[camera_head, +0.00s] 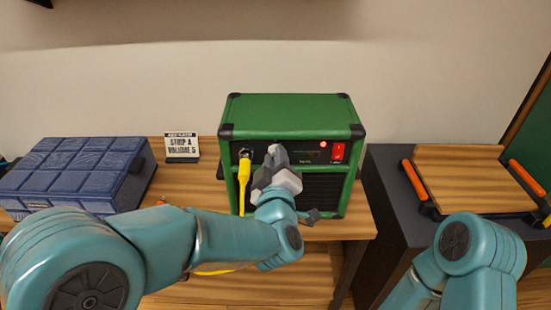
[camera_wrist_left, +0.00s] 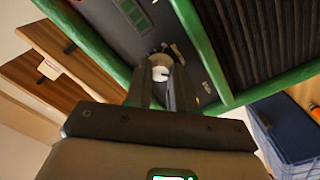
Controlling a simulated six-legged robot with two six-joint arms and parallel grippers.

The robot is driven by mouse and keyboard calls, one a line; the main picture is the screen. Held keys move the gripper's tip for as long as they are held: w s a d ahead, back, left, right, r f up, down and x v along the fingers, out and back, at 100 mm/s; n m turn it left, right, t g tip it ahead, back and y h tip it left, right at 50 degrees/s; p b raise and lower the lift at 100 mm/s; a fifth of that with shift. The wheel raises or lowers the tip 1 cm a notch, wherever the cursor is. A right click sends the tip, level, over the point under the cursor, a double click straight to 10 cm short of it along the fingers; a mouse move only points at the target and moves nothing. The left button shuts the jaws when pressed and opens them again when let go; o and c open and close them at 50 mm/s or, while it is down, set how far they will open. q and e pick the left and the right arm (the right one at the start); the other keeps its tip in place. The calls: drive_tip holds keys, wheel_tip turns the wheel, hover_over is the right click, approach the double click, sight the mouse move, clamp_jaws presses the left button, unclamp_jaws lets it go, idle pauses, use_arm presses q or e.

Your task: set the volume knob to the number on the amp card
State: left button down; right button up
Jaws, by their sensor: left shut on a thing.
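The green amp (camera_head: 290,107) stands on the wooden table, its dark panel facing me. My left gripper (camera_head: 275,156) is at the middle of that panel. In the left wrist view its two fingers (camera_wrist_left: 163,82) are shut on a pale round knob (camera_wrist_left: 160,62) with a dark mark. The gripper hides the knob in the head view. The white amp card (camera_head: 181,146) stands left of the amp; its lower line seems to read "VOLUME 5", the digit small. My right arm shows at lower right, its gripper out of view.
A yellow cable (camera_head: 243,178) is plugged into the panel's left end and hangs down beside my gripper. A red switch (camera_head: 338,152) is at the panel's right. A blue quilted case (camera_head: 75,172) lies left. A wooden board with orange handles (camera_head: 460,180) is right.

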use_arm(q)
drive_tip(key=shift+m, duration=0.4)
drive_tip(key=m+p, duration=0.7)
drive_tip(key=m, duration=1.8)
drive_tip(key=shift+a+m+p, duration=0.1)
drive_tip(key=shift+m+p, duration=0.2)
drive_tip(key=shift+m, duration=0.1)
idle(0.4)
